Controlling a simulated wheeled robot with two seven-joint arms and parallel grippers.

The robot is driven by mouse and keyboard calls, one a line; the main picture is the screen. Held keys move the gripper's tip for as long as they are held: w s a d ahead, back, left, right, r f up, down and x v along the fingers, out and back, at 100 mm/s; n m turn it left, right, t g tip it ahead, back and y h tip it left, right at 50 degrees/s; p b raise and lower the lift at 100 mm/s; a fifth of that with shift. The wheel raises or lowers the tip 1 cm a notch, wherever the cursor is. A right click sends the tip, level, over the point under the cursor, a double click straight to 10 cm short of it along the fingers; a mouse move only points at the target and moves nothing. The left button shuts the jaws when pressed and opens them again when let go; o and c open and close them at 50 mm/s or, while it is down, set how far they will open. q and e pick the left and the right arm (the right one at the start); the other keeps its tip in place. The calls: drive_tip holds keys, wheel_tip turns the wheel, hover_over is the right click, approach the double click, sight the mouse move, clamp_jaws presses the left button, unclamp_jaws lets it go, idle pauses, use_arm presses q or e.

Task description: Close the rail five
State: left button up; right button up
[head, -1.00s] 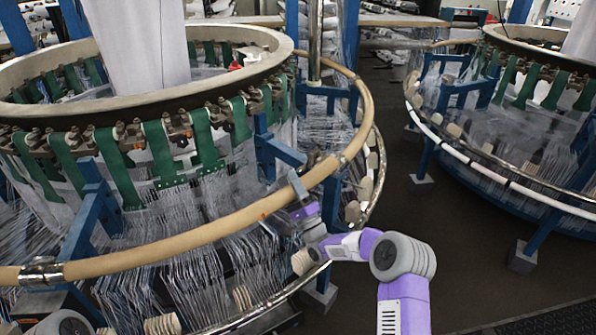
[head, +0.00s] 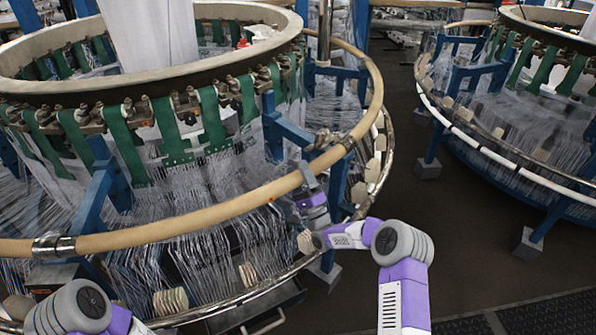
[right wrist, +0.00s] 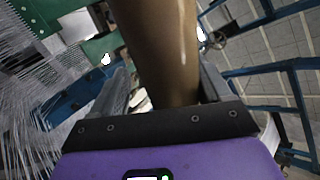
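The near circular loom carries a tan tubular rail (head: 215,212) around its outside, with metal clamps along it, one at the left (head: 54,246) and one at the right (head: 347,142). I cannot tell which section is number five. My right gripper (head: 308,178) is at the rail's front right, close to its lower outer side. In the right wrist view the rail (right wrist: 160,45) passes between the two spread fingers (right wrist: 163,88). A gap shows beside the left finger; contact at the right finger is unclear. My left arm enters at the bottom left, but its gripper is outside the view.
A metal lower ring (head: 240,297) and blue posts (head: 338,195) stand close around my right gripper. Fine threads fill the loom's inside. A second loom with a white rail (head: 500,157) stands at the right. Dark floor between the looms is clear.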

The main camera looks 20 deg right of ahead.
drive_tip(key=shift+r, duration=0.2)
drive_tip(key=p+v, duration=0.1)
drive_tip(key=v, duration=0.6)
drive_tip(key=shift+s+f, duration=0.2)
drive_tip(key=shift+f, duration=0.05)
